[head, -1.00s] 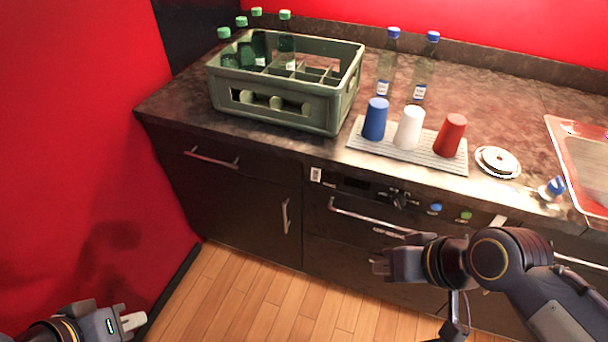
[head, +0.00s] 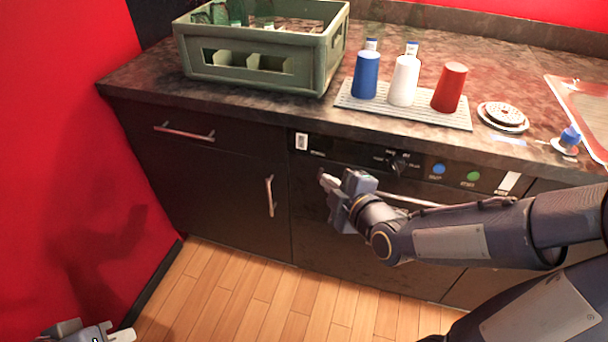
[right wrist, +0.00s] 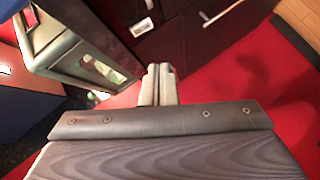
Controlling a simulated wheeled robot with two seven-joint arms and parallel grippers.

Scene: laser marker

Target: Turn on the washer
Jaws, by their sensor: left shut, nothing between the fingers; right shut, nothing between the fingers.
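The washer (head: 318,225) is a black built-in machine under the counter, with its door closed. Its control strip along the top holds a dial (head: 398,168), a blue button (head: 438,169) and a green button (head: 473,176). My right gripper (head: 325,181) is shut and empty in front of the door's upper left, below the control strip and left of the buttons. It hides part of the door handle (head: 412,201). In the right wrist view its closed fingers (right wrist: 158,84) point toward the red wall. My left gripper (head: 122,334) is shut and empty, low at the left, away from the washer.
A green crate (head: 245,75) stands on the counter (head: 150,88). A ribbed mat (head: 420,115) bears blue, white and red cups. A drain part (head: 503,114) and a blue-capped item (head: 567,138) lie near the sink (head: 585,100). A drawer and cabinet are left of the washer.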

